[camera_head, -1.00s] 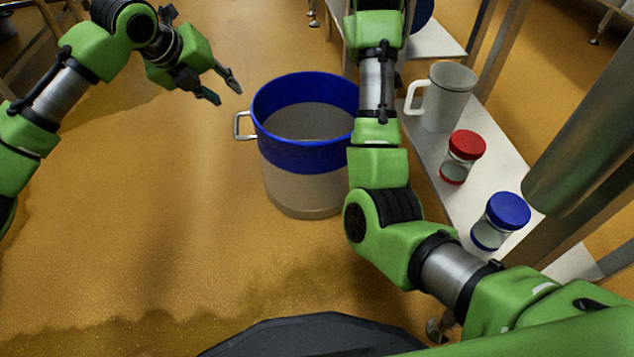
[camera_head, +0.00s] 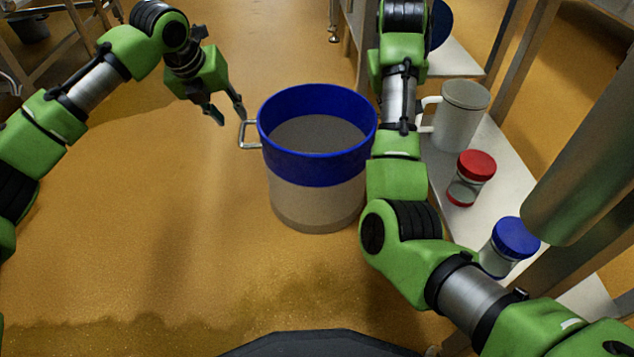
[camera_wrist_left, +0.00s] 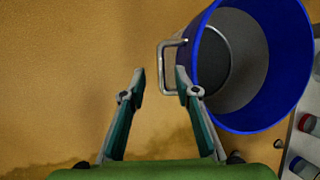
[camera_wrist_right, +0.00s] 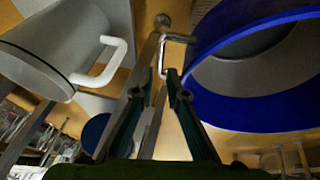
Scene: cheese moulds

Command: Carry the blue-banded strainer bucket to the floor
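The blue-banded strainer bucket (camera_head: 318,168) is upright, left of the shelf, with a grey-beige lower wall. I cannot tell whether its base touches the floor (camera_head: 150,240). My left gripper (camera_head: 231,120) is open beside its left wire handle (camera_head: 245,134). In the left wrist view, that handle (camera_wrist_left: 168,64) lies between and just ahead of the open fingertips (camera_wrist_left: 162,76). In the right wrist view, my right gripper (camera_wrist_right: 160,76) is open, with the other handle (camera_wrist_right: 177,38) at its fingertips. My right arm hides that side in the head view.
A metal shelf (camera_head: 502,190) at right holds a white jug (camera_head: 461,118), a red-lidded jar (camera_head: 470,180) and a blue-lidded jar (camera_head: 512,243). A steel post (camera_head: 592,165) rises beside it. The floor left of the bucket is clear.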

